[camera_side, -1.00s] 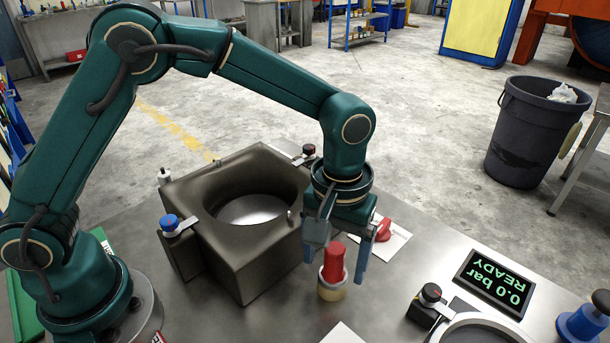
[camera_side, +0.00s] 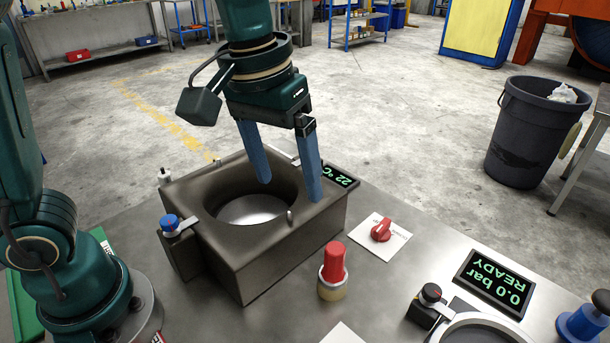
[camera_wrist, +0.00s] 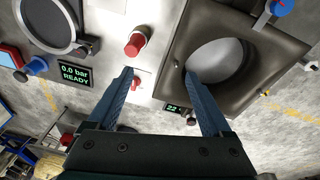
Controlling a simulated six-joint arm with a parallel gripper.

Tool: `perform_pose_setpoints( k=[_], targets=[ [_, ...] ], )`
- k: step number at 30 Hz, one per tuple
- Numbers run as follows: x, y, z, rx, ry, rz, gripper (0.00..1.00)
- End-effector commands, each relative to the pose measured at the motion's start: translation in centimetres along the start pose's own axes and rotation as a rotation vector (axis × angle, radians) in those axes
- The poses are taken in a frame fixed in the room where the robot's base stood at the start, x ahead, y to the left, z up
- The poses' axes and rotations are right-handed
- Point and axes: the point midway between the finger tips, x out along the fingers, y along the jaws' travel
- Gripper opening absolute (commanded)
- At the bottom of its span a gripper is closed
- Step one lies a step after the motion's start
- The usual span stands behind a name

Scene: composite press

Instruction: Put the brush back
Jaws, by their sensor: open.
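The red-topped piece (camera_side: 334,262), which looks like the brush, stands upright in a pale round holder (camera_side: 331,291) on the metal table. In the wrist view the red top (camera_wrist: 135,44) shows beyond my left fingertip. Its bristles are not visible. My gripper (camera_side: 290,191) is open and empty, with its blue fingers apart. In the side view it hangs above the right part of the dark mould block, up and left of the red piece. The wrist view also shows the open fingers (camera_wrist: 158,72) with nothing between them.
The dark mould block (camera_side: 245,262) with its round cavity stands behind and left of the red piece. A red knob (camera_side: 381,231) sits on a white plate to the right. A pressure display (camera_side: 496,284) and a round press part (camera_side: 480,332) are at front right.

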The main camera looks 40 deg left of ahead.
Motion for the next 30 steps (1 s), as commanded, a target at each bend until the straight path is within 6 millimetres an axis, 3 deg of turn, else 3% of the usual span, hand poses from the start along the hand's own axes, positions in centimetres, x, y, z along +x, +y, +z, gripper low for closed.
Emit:
perform_pose_setpoints(
  k=[5,12,18,30],
  targets=[
    [-1.4,-3.9,2.4,0.066,0.117,0.024,0.84],
    [-0.7,-7.7,6.0,0.16,0.259,0.01,0.84],
    [0.4,-9.0,7.5,0.205,0.32,-0.01,0.84],
    [0.6,-9.2,7.8,0.214,0.328,-0.014,0.84]
  ],
)
